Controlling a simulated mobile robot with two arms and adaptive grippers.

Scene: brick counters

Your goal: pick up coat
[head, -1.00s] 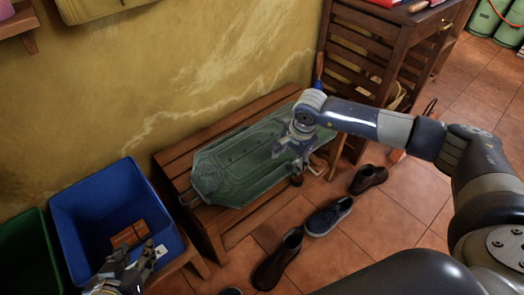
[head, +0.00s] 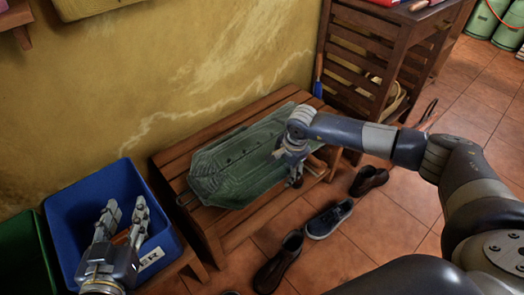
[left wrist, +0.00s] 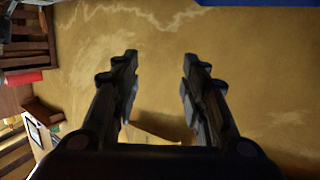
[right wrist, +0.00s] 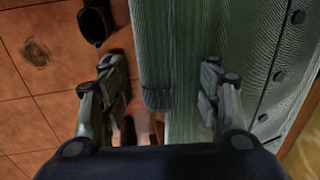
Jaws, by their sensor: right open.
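The green coat (head: 232,165) lies flat on a slatted wooden bench (head: 172,150) by the wall, its buttons showing. My right gripper (head: 289,170) is at the coat's right end. In the right wrist view my right gripper (right wrist: 164,85) is open, with the coat's near edge (right wrist: 185,60) between its fingers; whether they touch it I cannot tell. My left gripper (head: 126,212) is open and empty, in front of the blue bin. The left wrist view shows its spread fingers (left wrist: 160,75) facing the yellow wall.
A blue bin (head: 75,215) stands left of the bench, with a green bin (head: 22,255) beside it. Dark shoes (head: 278,262), (head: 329,218) and (head: 368,180) lie on the tiled floor before the bench. A slatted wooden cabinet (head: 395,50) stands at the right.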

